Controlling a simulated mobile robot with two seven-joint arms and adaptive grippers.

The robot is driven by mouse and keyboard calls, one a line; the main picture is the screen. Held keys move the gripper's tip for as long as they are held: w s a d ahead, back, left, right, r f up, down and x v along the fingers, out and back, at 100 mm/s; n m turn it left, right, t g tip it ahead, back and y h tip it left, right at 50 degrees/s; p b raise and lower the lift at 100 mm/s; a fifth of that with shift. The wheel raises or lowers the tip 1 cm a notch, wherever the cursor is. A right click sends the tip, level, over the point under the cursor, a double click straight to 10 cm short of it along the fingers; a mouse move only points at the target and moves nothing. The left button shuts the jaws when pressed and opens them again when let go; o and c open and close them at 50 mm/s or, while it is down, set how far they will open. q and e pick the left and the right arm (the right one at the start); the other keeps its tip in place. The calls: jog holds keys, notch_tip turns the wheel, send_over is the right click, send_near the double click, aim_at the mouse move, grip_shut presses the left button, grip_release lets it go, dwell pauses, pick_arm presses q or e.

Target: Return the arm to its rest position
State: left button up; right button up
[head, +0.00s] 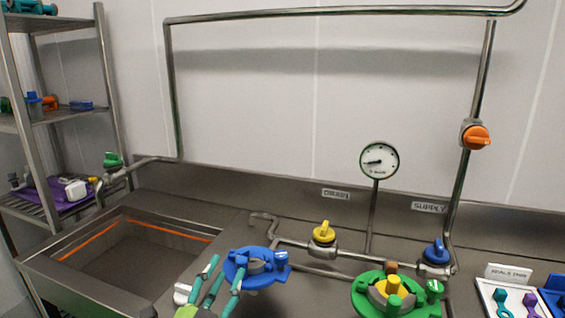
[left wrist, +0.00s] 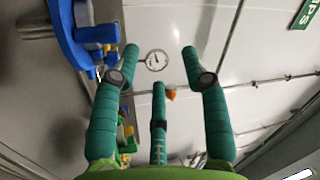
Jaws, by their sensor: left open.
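My left gripper (head: 213,280) shows at the bottom of the head view, with green fingers pointing up and apart. It also shows in the left wrist view (left wrist: 160,70), where its three fingers are spread with nothing between them. In the head view the fingers overlap the area just left of a blue round fitting (head: 244,268); I cannot tell whether they touch it. A large blue part (left wrist: 75,35) is at the upper left of the left wrist view, apart from the fingertips. My right gripper is not in view.
A sink (head: 70,257) is at the left, with a shelf rack (head: 110,85) behind it. Pipes carry a yellow valve (head: 323,232), a blue valve (head: 436,252), an orange valve (head: 476,137) and a gauge (head: 379,161). A green round fitting (head: 368,293) and a seals tray (head: 488,300) stand at right.

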pick_arm(q)
jog(key=s+a+f+n+g+y, duration=0.3)
jog(key=f+n, duration=0.1)
jog(key=f, duration=0.4)
jog(key=s+a+f+n+g+y, duration=0.2)
jog(key=s+a+f+n+g, duration=0.15)
jog(key=f, duration=0.55)
jog(key=s+a+f+n+g, duration=0.1)
jog(key=s+f+n+g, duration=0.2)
jog(key=s+f+g, duration=0.5)
jog(key=s+a+f+n+g, duration=0.1)
jog(key=s+f+n+g, duration=0.3)
jog(key=s, duration=0.7)
jog(key=s+f+m, duration=0.2)
jog(key=s+f, duration=0.1)
jog(key=f, duration=2.2)
jog(key=s+a+f+p, duration=0.1)
jog(key=s+a+f, duration=0.2)
jog(key=s+f, duration=0.8)
jog(key=s, duration=0.4)
jog(key=shift+p, duration=0.3)
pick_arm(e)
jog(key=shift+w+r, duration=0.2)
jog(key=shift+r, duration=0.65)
